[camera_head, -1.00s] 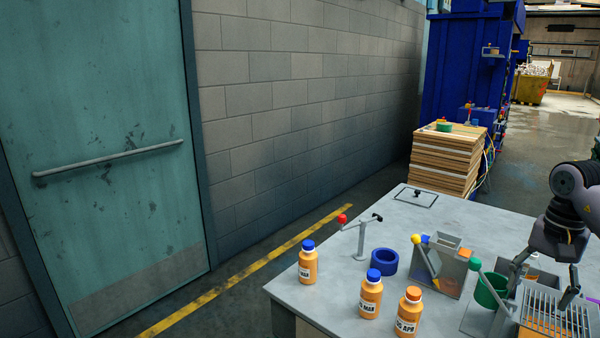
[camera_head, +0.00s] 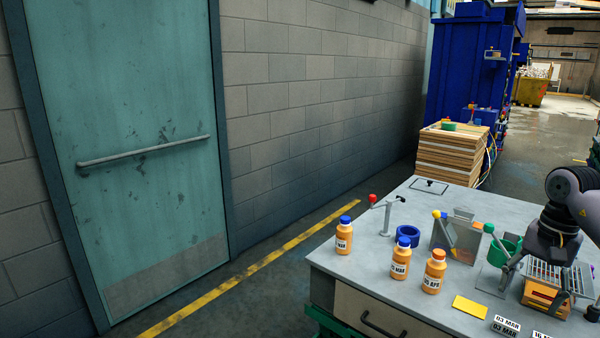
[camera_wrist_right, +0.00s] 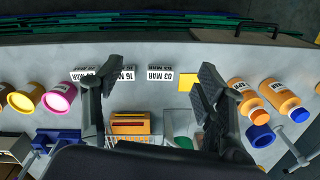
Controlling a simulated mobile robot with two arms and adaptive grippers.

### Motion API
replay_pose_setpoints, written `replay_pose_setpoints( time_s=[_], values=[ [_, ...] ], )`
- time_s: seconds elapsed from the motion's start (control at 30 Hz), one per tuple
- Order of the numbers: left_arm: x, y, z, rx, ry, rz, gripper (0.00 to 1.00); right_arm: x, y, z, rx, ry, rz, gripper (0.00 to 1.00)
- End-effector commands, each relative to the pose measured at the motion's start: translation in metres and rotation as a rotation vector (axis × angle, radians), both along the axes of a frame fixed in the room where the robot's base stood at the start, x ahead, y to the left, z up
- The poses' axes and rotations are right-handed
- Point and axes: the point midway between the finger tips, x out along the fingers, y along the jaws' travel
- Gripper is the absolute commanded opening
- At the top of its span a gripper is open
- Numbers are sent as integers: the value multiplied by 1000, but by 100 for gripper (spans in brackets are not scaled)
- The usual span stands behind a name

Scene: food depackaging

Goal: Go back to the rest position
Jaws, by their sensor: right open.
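My right gripper (camera_head: 535,290) is open above the right part of the grey worktable (camera_head: 370,278). Its fingers point down, spread to either side of an orange box (camera_head: 545,294) beside a metal grid (camera_head: 555,275). In the right wrist view the two fingers (camera_wrist_right: 150,88) stand wide apart with nothing held between them. The orange box (camera_wrist_right: 132,124) shows below the gap there. My left gripper is in neither view.
Orange bottles (camera_head: 400,262) stand near the table's left side. A blue ring (camera_head: 408,234), a red-knobbed lever (camera_head: 384,218), a green cup (camera_head: 503,250) and date labels (camera_head: 505,326) are also on the table. A yellow card (camera_head: 469,308) lies near the front edge.

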Motion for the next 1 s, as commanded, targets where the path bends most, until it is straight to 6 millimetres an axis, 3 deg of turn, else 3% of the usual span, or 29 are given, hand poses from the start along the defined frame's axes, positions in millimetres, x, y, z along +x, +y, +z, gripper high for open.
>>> replay_pose_setpoints(
  time_s=[0.37, 0.57, 0.63, 0.8, 0.9, 1.0],
  values=[
    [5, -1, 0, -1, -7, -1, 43, 27, 64, -55, 244, -13, -122, 65],
    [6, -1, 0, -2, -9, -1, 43, 45, 127, -103, 505, 24, -306, 65],
    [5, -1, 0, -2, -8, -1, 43, 51, 160, -126, 647, 67, -429, 65],
    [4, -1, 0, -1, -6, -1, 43, 70, 239, -198, 1118, 328, -1018, 65],
    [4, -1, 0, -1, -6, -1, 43, 75, 253, -252, 1347, 557, -1485, 65],
    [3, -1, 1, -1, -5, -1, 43, 64, 243, -324, 1499, 805, -1998, 65]
  ],
)
